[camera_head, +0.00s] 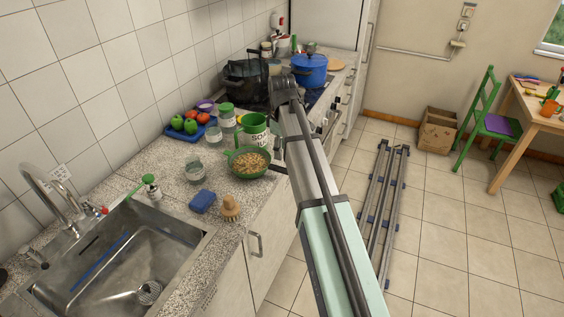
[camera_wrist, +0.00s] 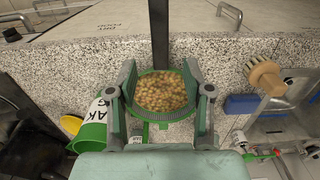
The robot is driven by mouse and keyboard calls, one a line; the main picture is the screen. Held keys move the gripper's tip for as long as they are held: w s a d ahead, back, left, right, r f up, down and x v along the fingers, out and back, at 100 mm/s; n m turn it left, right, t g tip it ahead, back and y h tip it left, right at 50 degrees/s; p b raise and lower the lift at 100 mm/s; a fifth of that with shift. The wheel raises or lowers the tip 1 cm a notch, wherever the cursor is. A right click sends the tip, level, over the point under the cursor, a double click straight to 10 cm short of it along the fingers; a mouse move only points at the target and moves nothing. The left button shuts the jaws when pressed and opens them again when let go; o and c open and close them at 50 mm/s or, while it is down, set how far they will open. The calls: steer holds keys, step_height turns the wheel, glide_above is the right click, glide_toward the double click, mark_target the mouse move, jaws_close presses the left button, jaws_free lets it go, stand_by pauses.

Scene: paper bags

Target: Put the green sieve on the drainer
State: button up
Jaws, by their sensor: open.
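The green sieve (camera_head: 235,172) stands on the speckled counter, filled with small tan-brown pieces. In the wrist view the sieve (camera_wrist: 168,117) lies between the two fingers of my gripper (camera_wrist: 160,82). The fingers are apart, one on each side of the sieve; I cannot tell whether they touch its rim. In the head view my gripper is not clearly visible. I cannot clearly make out a separate drainer; the steel sink (camera_head: 175,229) at the lower left holds a round metal strainer (camera_head: 149,292).
A white-and-green labelled container (camera_head: 252,130) stands close behind the sieve. Glass jars (camera_head: 195,170) stand to its left. A blue sponge (camera_head: 203,201) and a wooden brush (camera_head: 230,208) lie between sieve and sink. A blue pot (camera_head: 309,70) stands farther back.

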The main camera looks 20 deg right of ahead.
steer(key=shift+o, duration=0.5)
steer(key=shift+r, duration=1.5)
